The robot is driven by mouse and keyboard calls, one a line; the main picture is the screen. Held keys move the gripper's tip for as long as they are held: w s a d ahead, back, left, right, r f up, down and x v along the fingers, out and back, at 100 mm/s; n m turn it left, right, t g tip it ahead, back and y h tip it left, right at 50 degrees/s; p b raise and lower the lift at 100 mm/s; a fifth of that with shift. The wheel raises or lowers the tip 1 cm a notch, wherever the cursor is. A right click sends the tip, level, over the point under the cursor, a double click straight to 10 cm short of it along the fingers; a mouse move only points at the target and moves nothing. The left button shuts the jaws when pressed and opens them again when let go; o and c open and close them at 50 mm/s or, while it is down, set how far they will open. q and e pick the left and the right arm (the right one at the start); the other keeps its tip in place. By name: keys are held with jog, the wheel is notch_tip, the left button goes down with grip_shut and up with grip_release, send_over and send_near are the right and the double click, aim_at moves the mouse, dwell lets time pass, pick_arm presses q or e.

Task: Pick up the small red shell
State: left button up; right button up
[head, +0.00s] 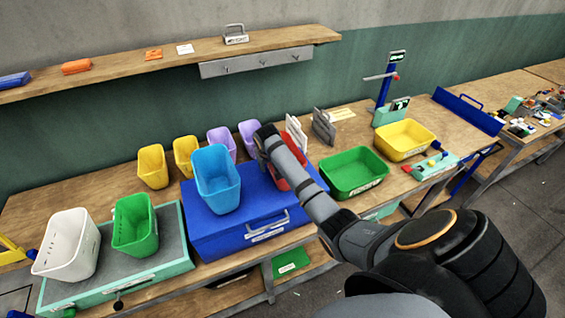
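A red piece (281,183), which looks like the small red shell, shows on top of the blue case (240,240). My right arm covers much of it, so its full shape is hidden. My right gripper (266,136) is at the end of the arm, over the back of the blue case, close to the red piece. Its fingers are too small and turned away to tell whether they are open or shut, or whether they touch the red piece. My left gripper is not in view.
A blue bin (217,180) stands left of the red piece on the case. Purple bins (250,138) and yellow bins (153,167) stand behind. Grey upright plates (323,127) and a green tray (354,174) are to the right. A shelf (170,62) overhangs the back.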

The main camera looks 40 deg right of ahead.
jog(key=shift+w+d+f, duration=0.1)
jog(key=shift+w+f, duration=0.05)
jog(key=shift+f, duration=0.05)
jog(key=shift+f, duration=0.2)
dwell(0.4)
grip_shut()
